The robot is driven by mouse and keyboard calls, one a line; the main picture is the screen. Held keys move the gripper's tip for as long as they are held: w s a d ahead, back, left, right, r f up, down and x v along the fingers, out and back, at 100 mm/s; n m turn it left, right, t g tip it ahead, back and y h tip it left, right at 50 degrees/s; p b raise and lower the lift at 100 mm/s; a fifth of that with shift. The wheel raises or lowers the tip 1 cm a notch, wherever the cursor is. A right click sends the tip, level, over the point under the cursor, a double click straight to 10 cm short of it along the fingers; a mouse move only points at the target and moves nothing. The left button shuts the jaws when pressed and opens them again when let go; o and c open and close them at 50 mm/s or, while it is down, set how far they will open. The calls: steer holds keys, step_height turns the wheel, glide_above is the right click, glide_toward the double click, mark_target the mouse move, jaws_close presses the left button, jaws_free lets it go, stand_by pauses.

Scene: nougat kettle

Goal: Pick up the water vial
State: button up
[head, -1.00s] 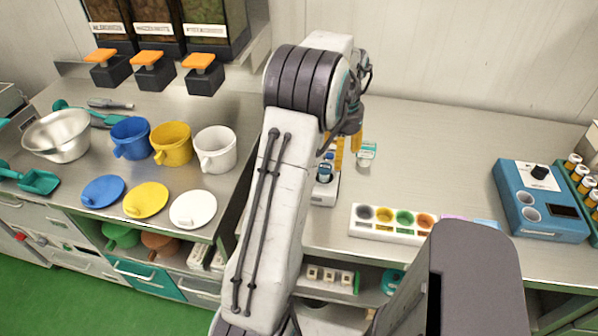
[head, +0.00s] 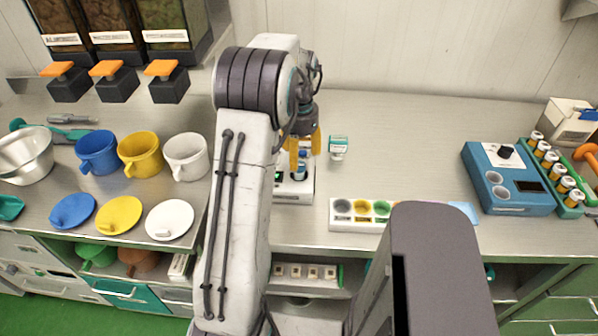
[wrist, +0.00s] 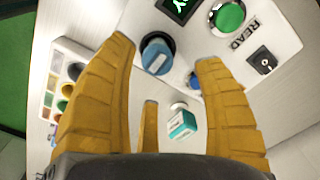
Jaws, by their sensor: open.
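A blue-capped vial (wrist: 157,56) stands in a white reader with a READ label (wrist: 262,75); I cannot read the vial's label. It also shows partly in the head view (head: 300,166), just below my fingers. A small container with a teal label (wrist: 182,125) stands on the counter beside the reader, also seen in the head view (head: 338,145). I cannot tell from the labels which is water. My gripper (head: 304,148) is open and empty above the reader. In the wrist view its yellow fingers (wrist: 165,52) stand either side of the blue-capped vial.
A white tray with coloured wells (head: 345,228) lies right of the reader. A blue instrument (head: 505,178) and a rack of orange vials (head: 553,165) stand further right. Mugs (head: 140,155) and lids (head: 119,216) stand left. The counter behind the tray is clear.

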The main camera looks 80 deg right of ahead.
mark_target(299, 165)
steer(key=shift+a+f+p, duration=0.15)
steer(key=shift+f+p, duration=0.35)
steer(key=shift+f, duration=2.15)
steer(key=shift+o, duration=0.2)
jaws_close()
